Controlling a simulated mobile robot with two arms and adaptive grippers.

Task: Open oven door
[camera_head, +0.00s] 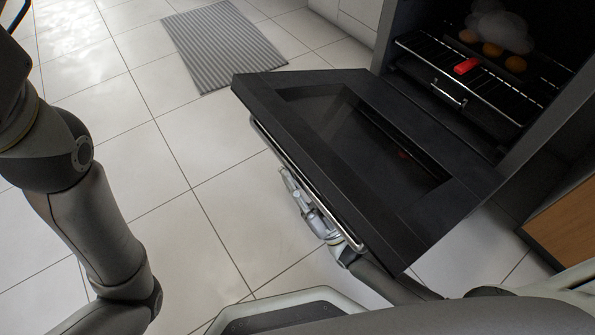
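The black oven door (425,215) is hinged down and stands wide open, sloping out from the oven (480,130). Its metal handle bar (300,185) runs along the outer edge. My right gripper (292,183) is below and beside the handle, under the door's outer edge. Its fingers are small and partly hidden by the bar, so I cannot tell if they touch it or are open. My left arm comes down at the left, and its gripper is outside the view.
Inside the oven a wire rack (480,80) holds a tray with several round orange-brown items (491,49) and a red object (466,66). A grey striped mat (222,45) lies on the tiled floor. The floor left of the door is clear. A wooden panel (565,233) is at right.

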